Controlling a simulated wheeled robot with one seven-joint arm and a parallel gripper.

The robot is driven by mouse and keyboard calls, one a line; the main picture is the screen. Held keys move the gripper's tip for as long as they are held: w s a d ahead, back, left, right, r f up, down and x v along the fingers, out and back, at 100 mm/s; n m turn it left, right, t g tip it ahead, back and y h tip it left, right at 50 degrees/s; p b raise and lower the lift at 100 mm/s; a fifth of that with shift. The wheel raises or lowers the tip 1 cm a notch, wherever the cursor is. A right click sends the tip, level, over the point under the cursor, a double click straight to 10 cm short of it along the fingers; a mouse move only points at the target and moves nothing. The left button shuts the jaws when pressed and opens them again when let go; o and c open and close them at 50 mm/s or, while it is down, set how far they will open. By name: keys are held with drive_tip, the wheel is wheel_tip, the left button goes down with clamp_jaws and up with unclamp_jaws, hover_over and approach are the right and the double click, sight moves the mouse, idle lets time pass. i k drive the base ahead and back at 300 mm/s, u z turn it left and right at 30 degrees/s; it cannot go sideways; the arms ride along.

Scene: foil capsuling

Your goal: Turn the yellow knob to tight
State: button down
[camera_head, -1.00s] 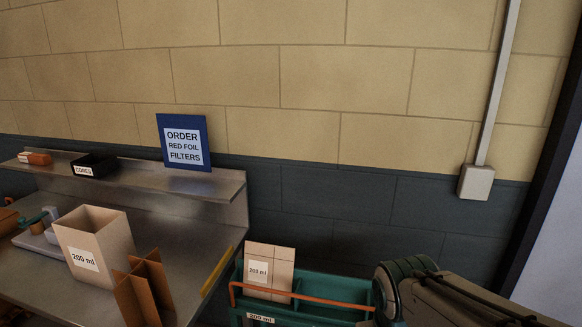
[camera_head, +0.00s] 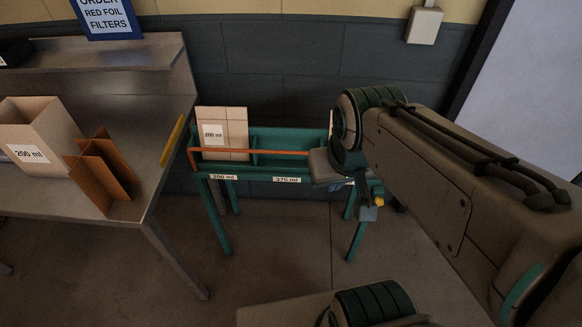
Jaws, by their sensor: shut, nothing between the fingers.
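No yellow knob can be made out for sure. My gripper (camera_head: 368,208) hangs at the end of my arm, in front of the right end of the green rack (camera_head: 222,170). It is small and dark in the view and looks shut and empty.
The metal bench (camera_head: 150,190) stands at left with a yellow strip (camera_head: 173,140) on its edge, a 200 ml box (camera_head: 28,155) and brown dividers (camera_head: 100,172). A folded carton (camera_head: 222,130) stands in the rack behind an orange rail (camera_head: 250,151). Floor before the rack is open.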

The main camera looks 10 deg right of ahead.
sight(378, 201)
drive_tip(key=z, duration=1.55)
drive_tip(key=k, duration=0.3)
drive_tip(key=u, duration=0.5)
